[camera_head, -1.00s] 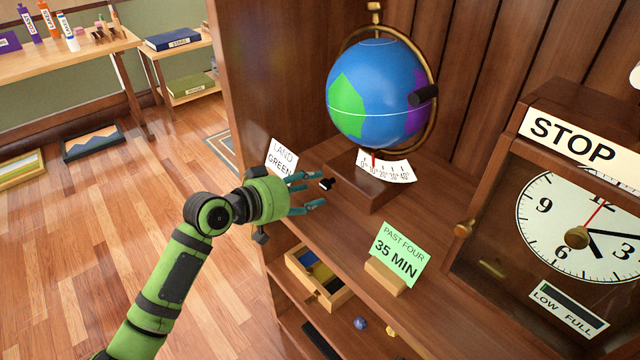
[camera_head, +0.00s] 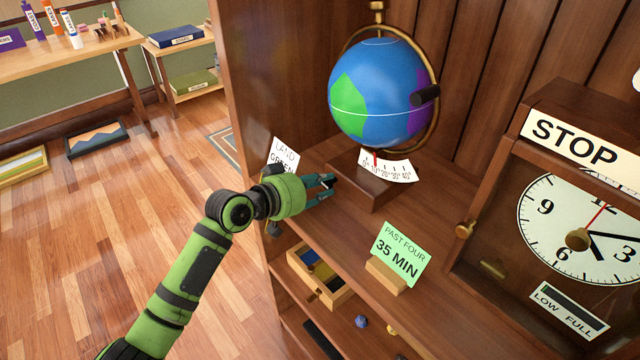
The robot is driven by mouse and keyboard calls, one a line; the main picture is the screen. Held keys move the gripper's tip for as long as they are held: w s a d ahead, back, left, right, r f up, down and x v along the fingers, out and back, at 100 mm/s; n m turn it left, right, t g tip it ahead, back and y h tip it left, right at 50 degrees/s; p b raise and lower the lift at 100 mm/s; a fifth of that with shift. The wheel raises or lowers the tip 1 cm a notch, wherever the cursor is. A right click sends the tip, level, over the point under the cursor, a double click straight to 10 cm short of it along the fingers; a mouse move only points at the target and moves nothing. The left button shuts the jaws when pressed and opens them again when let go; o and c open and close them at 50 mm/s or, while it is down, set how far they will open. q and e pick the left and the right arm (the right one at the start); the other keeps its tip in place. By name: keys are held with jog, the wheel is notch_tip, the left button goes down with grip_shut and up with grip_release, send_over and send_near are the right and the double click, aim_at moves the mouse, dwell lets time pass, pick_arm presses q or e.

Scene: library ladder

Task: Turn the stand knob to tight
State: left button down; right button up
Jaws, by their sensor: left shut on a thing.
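The globe (camera_head: 378,95) is blue with green and purple patches and sits in a brass ring on a brown wooden stand (camera_head: 362,188). A curved degree scale (camera_head: 388,166) with a red pointer lies on top of the stand. My left gripper (camera_head: 328,188) is at the left side of the stand, its teal fingers shut on the small dark stand knob (camera_head: 333,180), which the fingers mostly hide. I cannot read any tight or loose mark on the knob. A second black knob (camera_head: 424,96) is on the ring at the globe's right. My right gripper is not in view.
A white LAND GREEN card (camera_head: 284,155) stands just behind my left gripper. A green PAST FOUR 35 MIN card (camera_head: 399,254) stands in front on the shelf. A wooden clock case (camera_head: 498,150) is at the right. An open drawer (camera_head: 318,290) is below.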

pick_arm(q)
jog(key=shift+s+f, duration=0.1)
jog(key=shift+f, duration=0.1)
jog(key=c, duration=1)
grip_release()
